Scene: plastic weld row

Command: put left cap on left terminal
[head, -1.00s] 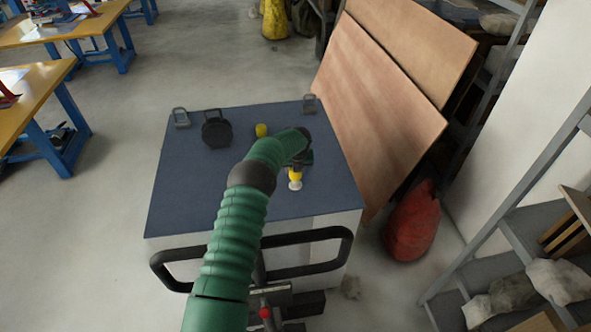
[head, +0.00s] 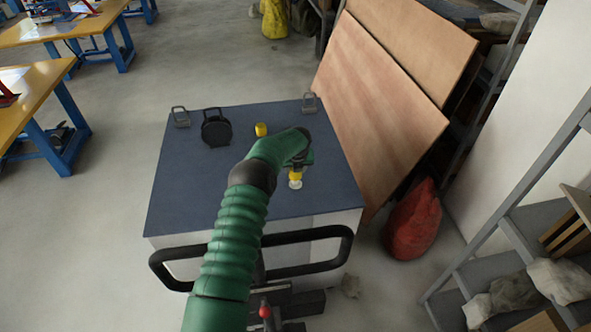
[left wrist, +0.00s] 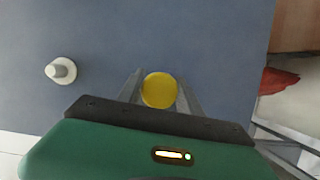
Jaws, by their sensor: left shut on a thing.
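My left gripper (head: 298,168) is over the blue tabletop in the head view, mostly hidden by its own green arm. It is shut on a yellow cap (left wrist: 159,90), which sits between its two fingers in the left wrist view. That cap also shows as a small yellow patch in the head view (head: 296,175). A pale, bare terminal (left wrist: 60,71) stands left of the held cap in the left wrist view, apart from it. In the head view the terminal (head: 295,185) appears just below the cap. A second yellow cap (head: 261,129) is farther back on the table. My right gripper is not in view.
A black round object (head: 215,130) and two small grey brackets (head: 181,117) (head: 309,103) stand along the table's back edge. A black handle rail (head: 308,235) runs along the front. Wooden boards (head: 375,110) lean at the right. The table's left part is clear.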

